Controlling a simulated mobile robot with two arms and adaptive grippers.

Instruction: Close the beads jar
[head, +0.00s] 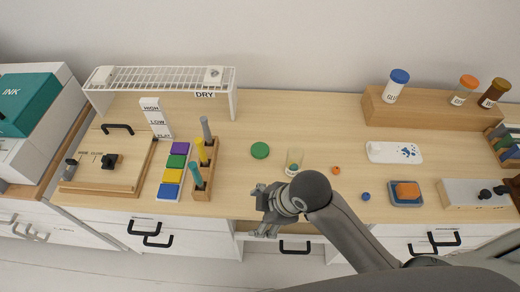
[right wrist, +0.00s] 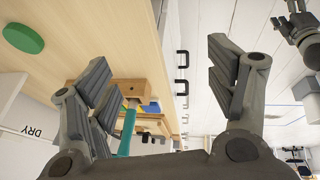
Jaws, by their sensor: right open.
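A small clear open jar (head: 294,161) with something green at its bottom stands on the desk. It appears upright, and I cannot read a label on it. A round green lid (head: 260,150) lies flat on the desk to its left, apart from it; the lid also shows in the right wrist view (right wrist: 23,38). My right gripper (head: 264,212) is open and empty, near the desk's front edge, in front of the jar and lid. Its spread fingers show in the right wrist view (right wrist: 158,75). A second gripper, my left, shows at that view's upper right (right wrist: 296,22); its jaw state is unclear.
A wooden holder (head: 206,182) with upright coloured tools stands left of my right gripper. A white wire rack (head: 160,78) is behind. Lidded jars stand on a wooden riser (head: 430,112) at the back right.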

